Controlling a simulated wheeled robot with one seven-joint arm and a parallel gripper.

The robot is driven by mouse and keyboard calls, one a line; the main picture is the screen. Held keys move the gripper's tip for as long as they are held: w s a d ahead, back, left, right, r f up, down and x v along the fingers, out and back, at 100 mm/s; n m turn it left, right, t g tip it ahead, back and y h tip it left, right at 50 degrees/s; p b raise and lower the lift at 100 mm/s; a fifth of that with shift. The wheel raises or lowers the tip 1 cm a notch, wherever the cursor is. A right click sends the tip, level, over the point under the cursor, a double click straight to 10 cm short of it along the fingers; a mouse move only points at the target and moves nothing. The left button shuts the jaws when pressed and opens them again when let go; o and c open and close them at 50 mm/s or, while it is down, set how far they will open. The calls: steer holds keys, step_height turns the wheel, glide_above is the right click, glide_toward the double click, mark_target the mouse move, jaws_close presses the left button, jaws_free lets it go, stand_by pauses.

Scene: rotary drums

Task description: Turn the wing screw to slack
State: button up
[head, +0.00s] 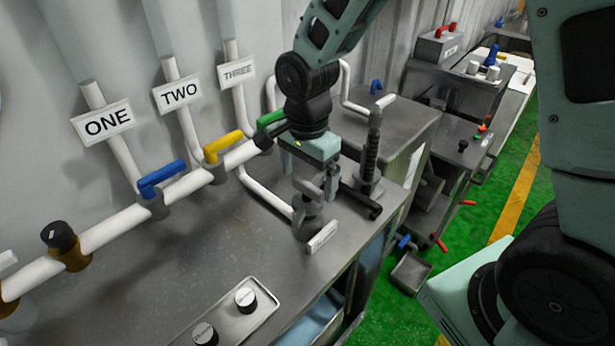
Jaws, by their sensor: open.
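The wing screw (307,196) is a grey metal piece with upright wings on a round fitting. It stands on the metal worktop (225,250) near its front edge, with a small white label (322,236) in front, too small to read. My gripper (311,178) points down from above, its teal body just behind and over the wing screw. Its jaws are open. One finger shows close to the right of the wings. I cannot tell whether the fingers touch the wings, and part of the screw is hidden.
A white pipe with blue (161,178), yellow (222,146) and green (271,118) lever handles runs along the wall. A dark ribbed post (374,145) stands close right of my gripper. A panel with two knobs (232,312) lies in front. Green floor is at right.

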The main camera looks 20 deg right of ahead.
steer(key=shift+f, duration=0.7)
steer(key=c, duration=1)
